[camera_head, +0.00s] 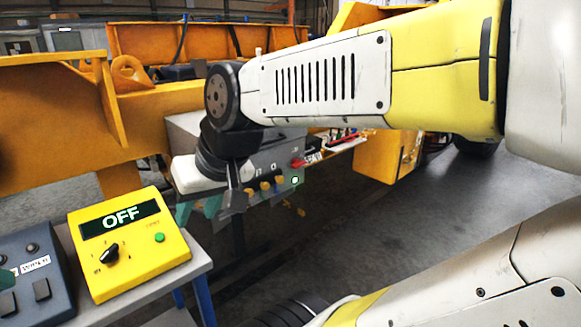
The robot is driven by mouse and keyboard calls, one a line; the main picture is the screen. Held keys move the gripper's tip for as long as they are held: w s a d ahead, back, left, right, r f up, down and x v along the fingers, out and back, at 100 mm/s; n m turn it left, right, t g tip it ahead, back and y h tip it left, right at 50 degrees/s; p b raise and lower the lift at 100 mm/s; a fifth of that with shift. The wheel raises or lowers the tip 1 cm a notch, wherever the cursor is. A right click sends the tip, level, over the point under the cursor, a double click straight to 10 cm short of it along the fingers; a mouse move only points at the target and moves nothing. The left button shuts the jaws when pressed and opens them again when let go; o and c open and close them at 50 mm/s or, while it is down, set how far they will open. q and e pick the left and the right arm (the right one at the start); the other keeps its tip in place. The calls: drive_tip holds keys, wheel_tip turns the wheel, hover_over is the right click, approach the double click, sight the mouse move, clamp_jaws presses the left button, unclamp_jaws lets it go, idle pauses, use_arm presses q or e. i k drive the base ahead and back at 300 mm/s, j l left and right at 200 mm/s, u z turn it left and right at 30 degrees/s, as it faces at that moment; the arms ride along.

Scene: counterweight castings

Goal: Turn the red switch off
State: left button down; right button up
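A small red switch (298,163) sits on the front of a grey control box (290,150) in the middle of the view, right of a row of yellow knobs. Which way it is set is too small to tell. My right gripper (232,204) hangs at the left end of this box, in front of it and left of the red switch, apart from it. The fingers are dark and blend with the box behind, so their opening is unclear. My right wrist and forearm pass above the box and hide part of its top.
A yellow box (150,262) with a display reading OFF, a black knob and a green button stands on a grey table (200,262) at lower left. A dark box (38,280) is beside it. Orange machinery (60,125) stands behind. Grey floor is open at right.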

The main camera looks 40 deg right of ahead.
sight(296, 163)
drive_tip(key=z, duration=1.45)
drive_tip(key=i+j+u, duration=0.15)
drive_tip(key=i+u, duration=0.25)
drive_tip(key=i, duration=0.1)
